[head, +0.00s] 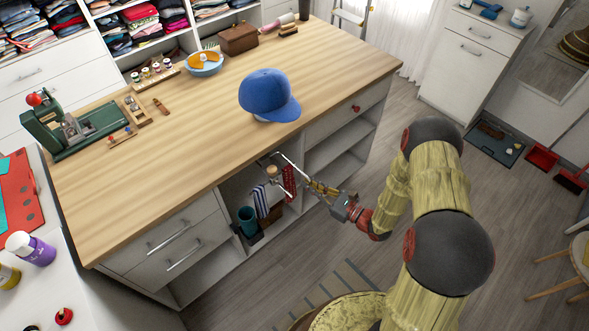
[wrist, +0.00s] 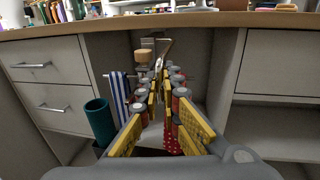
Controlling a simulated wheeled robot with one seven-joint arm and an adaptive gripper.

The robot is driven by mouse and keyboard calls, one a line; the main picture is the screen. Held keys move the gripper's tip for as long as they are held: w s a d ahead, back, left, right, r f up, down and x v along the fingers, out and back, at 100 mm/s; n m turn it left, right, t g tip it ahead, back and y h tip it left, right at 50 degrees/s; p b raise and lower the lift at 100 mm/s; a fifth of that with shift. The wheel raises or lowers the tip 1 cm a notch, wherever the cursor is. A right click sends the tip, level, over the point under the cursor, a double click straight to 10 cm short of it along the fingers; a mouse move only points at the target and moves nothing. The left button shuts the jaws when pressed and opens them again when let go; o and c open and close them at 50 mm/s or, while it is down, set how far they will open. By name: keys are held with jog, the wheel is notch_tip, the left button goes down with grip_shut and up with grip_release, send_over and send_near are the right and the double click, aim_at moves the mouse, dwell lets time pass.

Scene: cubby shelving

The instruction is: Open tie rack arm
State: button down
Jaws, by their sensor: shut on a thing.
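The tie rack is mounted in the open bay under the wooden counter. A slim metal tie rack arm (head: 293,164) points out of the bay toward my gripper (head: 315,186); its base end shows in the wrist view (wrist: 163,50). My gripper's yellow fingers (wrist: 163,92) are closed in on the arm's outer part and hide much of it. A red dotted tie (head: 289,181) hangs just below and behind the fingers. A blue and white striped tie (head: 262,201) hangs from another bar to the left. A wooden knob (head: 271,171) sits near the rack's base.
A teal cylinder (head: 247,220) stands in the bay to the left. Drawers (head: 172,247) flank the bay on the left, open shelves (head: 335,150) on the right. A blue cap (head: 268,95) rests on top.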

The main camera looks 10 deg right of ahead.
jog(key=shift+s+a+p+v, duration=0.1)
jog(key=shift+s+a+v, duration=0.05)
jog(key=shift+v, duration=0.7)
jog(key=shift+s+a+p+v, duration=0.1)
jog(key=shift+v, duration=0.75)
jog(key=shift+s+a+p+v, duration=0.1)
jog(key=shift+s+a+v, duration=0.05)
jog(key=shift+v, duration=0.7)
jog(key=c, duration=2.1)
grip_release()
jog(key=shift+o, duration=0.2)
jog(key=v, duration=1.2)
jog(key=shift+w, duration=0.1)
